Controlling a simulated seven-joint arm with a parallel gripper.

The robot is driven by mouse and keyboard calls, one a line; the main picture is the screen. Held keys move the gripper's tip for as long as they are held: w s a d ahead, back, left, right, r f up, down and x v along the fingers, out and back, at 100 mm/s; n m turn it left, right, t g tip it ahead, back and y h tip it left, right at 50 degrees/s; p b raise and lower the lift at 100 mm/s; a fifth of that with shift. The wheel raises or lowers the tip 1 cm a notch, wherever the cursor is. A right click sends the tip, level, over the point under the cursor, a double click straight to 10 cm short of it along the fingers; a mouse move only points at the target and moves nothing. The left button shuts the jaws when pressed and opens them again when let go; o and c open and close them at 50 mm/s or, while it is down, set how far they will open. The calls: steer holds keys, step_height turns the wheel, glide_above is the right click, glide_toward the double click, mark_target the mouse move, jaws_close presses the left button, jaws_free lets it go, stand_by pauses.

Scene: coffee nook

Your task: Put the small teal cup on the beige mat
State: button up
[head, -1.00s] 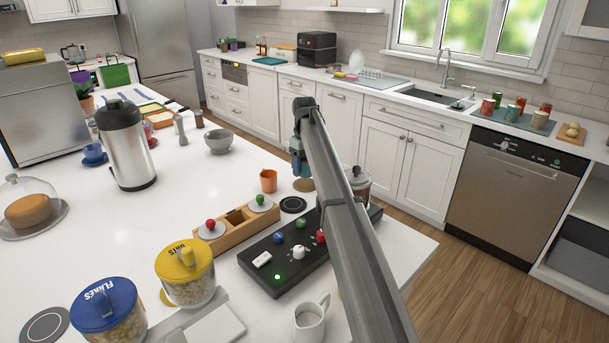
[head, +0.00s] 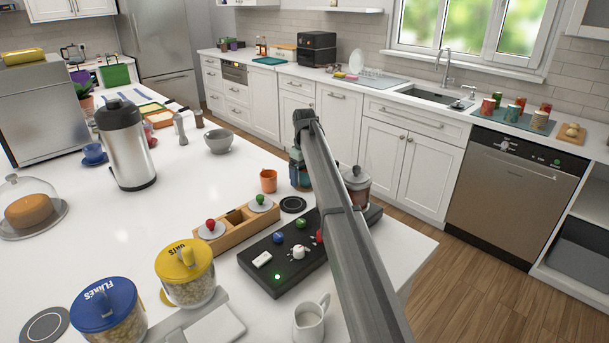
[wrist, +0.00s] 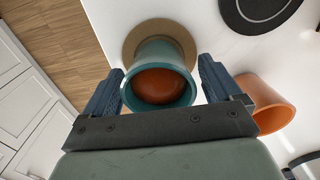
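The small teal cup (wrist: 128,92), orange-brown inside, is upright between the two blue-grey fingers of my gripper (wrist: 161,78) in the wrist view. The fingers look closed against its sides, with little or no gap. The round beige mat (wrist: 131,38) shows around the far end of the cup, so the cup is over or on it; I cannot tell whether its base touches. In the head view my gripper (head: 300,168) is low at the far edge of the counter, and my arm hides part of that spot.
An orange cup (head: 268,181) stands close beside my gripper, also in the wrist view (wrist: 268,103). A dark round pad (head: 293,205), a wooden holder (head: 232,228), a black control panel (head: 283,262) and a glass jar (head: 357,185) are near. Open counter lies left.

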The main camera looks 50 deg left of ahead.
step_height(320, 180, up, 12)
steer(key=shift+r, duration=0.15)
stand_by(0.7)
stand_by(0.5)
